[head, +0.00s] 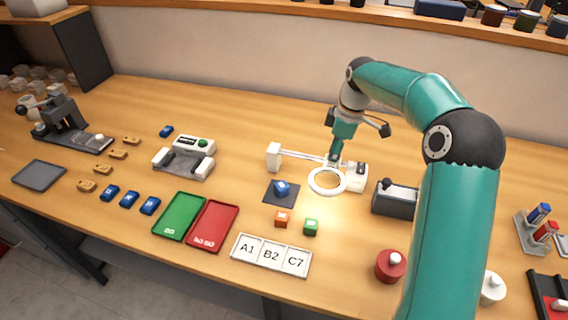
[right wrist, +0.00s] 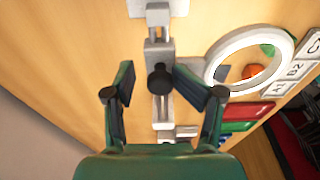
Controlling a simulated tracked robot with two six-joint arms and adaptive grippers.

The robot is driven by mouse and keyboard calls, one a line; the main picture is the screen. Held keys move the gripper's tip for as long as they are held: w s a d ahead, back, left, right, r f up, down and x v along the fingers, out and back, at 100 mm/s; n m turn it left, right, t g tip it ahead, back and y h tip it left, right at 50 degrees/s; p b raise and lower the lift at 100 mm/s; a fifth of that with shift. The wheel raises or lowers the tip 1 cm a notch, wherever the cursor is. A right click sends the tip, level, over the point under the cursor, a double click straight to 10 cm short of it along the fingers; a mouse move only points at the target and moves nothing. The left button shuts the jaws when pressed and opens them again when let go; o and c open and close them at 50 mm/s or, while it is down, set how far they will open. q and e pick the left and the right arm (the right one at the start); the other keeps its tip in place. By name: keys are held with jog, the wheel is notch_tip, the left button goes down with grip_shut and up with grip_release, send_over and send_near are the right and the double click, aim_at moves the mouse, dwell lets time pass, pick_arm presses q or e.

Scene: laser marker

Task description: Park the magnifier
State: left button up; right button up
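The magnifier has a white ring (head: 312,181) lit over the table in the head view. Its pale jointed arm (head: 300,154) runs left to a white upright block (head: 273,156). My right gripper (head: 334,160) points down beside the ring, at the arm's right end. In the right wrist view, my right gripper (right wrist: 157,82) is open, its fingers on either side of a black knob (right wrist: 160,79) on the magnifier's arm; a gap shows at the left finger, and contact at the right one is unclear. The ring (right wrist: 226,44) shows to the right there. My left gripper is out of view.
A white device (head: 357,178) and a dark box (head: 394,201) stand right.

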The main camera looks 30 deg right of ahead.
notch_tip(320, 180, up, 7)
jog(key=p, duration=0.6)
jog(key=shift+a+r+p, duration=0.1)
jog(key=shift+p, duration=0.2)
dwell(0.4)
